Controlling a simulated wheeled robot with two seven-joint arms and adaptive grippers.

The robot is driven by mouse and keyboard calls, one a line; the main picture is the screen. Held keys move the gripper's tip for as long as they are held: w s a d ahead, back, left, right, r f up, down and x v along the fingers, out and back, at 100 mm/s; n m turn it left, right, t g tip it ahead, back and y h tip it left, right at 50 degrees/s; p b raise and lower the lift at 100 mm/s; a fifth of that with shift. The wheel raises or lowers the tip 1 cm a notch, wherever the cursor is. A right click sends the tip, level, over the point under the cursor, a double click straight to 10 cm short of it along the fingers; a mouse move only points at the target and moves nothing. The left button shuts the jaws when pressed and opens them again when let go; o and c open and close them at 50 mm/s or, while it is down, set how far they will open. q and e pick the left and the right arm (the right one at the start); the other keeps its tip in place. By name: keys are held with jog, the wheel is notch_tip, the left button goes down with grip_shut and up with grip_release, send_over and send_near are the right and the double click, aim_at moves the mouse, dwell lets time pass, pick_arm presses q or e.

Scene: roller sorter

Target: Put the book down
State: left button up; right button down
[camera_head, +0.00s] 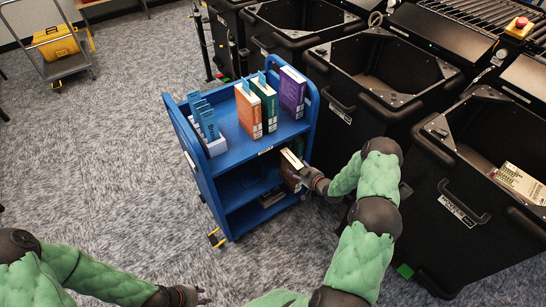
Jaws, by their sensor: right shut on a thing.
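A book (291,159) with pale page edges and a dark cover is in my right gripper (299,173). The gripper is shut on it at the right front of the blue cart (229,146), just below the top shelf's edge. The book stands roughly upright but tilted. I cannot tell whether it touches the shelf below. My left gripper (203,295) is low at the bottom edge of the view, empty, with its fingers apart, away from the cart.
Dark items lie on the bottom shelf (272,197). Black bins (366,115) crowd the right.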

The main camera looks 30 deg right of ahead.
jog(key=w+a+f+b, duration=0.1)
jog(key=w+b, duration=0.5)
jog(key=w, duration=1)
jog(key=shift+a+f, duration=0.15)
jog(key=shift+f, duration=0.05)
jog(key=shift+c, duration=2.4)
grip_release()
jog(key=shift+f, duration=0.2)
